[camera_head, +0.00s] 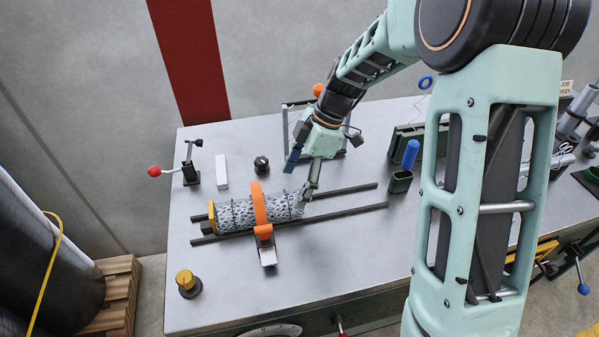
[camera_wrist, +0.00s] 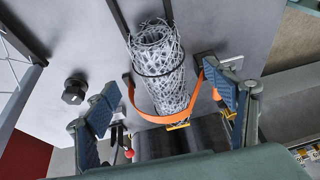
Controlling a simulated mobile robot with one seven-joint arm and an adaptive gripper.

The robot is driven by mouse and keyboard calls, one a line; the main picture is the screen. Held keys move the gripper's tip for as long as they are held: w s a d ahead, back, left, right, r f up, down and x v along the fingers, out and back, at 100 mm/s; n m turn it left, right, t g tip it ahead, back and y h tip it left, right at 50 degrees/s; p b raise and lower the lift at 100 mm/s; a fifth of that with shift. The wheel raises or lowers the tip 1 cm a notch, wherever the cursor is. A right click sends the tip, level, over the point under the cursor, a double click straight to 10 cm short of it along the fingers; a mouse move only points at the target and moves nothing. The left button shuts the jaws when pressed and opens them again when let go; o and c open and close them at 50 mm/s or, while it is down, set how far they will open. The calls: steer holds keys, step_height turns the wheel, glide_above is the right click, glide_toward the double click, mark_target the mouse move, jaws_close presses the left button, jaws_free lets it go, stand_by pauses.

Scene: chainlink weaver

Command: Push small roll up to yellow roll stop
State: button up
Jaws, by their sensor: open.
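The small roll (camera_head: 236,214) is a grey wire-mesh roll lying along two dark rails, with an orange band (camera_head: 259,207) around it. The yellow roll stop (camera_head: 212,215) stands at its left end. The roll looks very close to the stop; I cannot tell whether they touch. My gripper (camera_head: 301,177) is open above and behind the roll's right end, its fingers spread. In the wrist view the roll (camera_wrist: 160,62) runs between the two spread blue-padded fingers (camera_wrist: 168,110), with the yellow stop (camera_wrist: 178,126) at its lower end. Contact between a finger and the roll is unclear.
The dark rails (camera_head: 345,210) extend right past the roll, bare there. A red-knobbed lever (camera_head: 190,172), a white block (camera_head: 221,172) and a black knob (camera_head: 261,165) stand behind. A yellow-topped knob (camera_head: 187,282) is at the front left. A green cup (camera_head: 400,181) stands right.

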mark_target(284, 204)
steer(key=x, duration=0.7)
steer(key=shift+f, duration=0.35)
steer(key=c, duration=1.7)
steer(key=o, duration=1.7)
steer(key=shift+r, duration=0.1)
steer(key=v, duration=1.2)
steer(key=shift+a, duration=0.15)
steer(key=shift+s, duration=0.1)
